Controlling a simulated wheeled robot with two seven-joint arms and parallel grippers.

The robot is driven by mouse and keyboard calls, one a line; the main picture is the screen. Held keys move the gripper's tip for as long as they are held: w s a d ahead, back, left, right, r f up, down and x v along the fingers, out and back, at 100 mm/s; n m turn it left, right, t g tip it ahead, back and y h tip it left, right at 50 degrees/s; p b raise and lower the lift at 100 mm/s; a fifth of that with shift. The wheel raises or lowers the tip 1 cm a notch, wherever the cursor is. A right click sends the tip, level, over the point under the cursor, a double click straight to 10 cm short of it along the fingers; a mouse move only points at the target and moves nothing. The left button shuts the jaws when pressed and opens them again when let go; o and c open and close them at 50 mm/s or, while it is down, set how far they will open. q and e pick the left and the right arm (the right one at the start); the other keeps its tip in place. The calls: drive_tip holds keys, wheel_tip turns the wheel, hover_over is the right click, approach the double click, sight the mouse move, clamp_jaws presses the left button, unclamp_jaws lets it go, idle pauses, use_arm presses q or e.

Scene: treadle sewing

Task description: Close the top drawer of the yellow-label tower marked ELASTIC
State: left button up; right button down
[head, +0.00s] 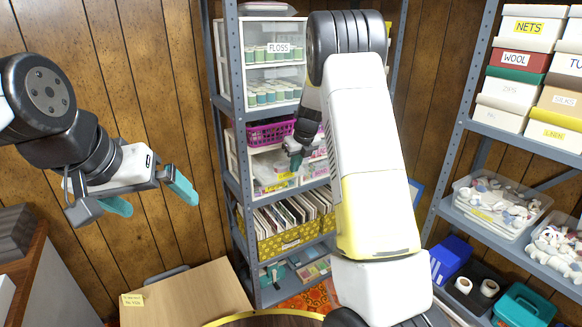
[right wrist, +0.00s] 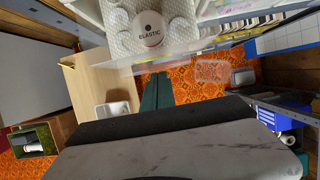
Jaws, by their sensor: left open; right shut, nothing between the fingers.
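In the head view, a white drawer tower with clear drawers and a yellow label (head: 286,176) stands on the middle shelf, partly hidden by my right arm. The label's text is too small to read there. In the right wrist view, a clear drawer or bin (right wrist: 185,35) at the top holds white rolls, and a round roll marked ELASTIC (right wrist: 150,32) lies in it. My right gripper (head: 295,158) is shut and empty in front of the tower; its green fingers also show in the right wrist view (right wrist: 157,92), just below the bin. My left gripper (head: 150,198) is open and empty, well left of the shelf.
A tower marked FLOSS (head: 278,50) stands on the shelf above. A purple basket (head: 270,132) sits close to the right gripper. A yellow box of cards (head: 290,235) is on the shelf below. Grey shelf posts (head: 229,150) flank the unit. A wooden table (head: 190,295) stands below, left.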

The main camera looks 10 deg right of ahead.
use_arm(q)
drive_tip(key=shift+w+a, duration=0.15)
drive_tip(key=shift+w, duration=0.3)
use_arm(e)
drive_tip(key=w+a, duration=0.1)
drive_tip(key=w, duration=0.2)
drive_tip(key=w+a, duration=0.1)
drive_tip(key=w, duration=0.2)
drive_tip(key=w+a, duration=0.1)
drive_tip(key=w, duration=0.2)
drive_tip(key=shift+w+a, duration=0.2)
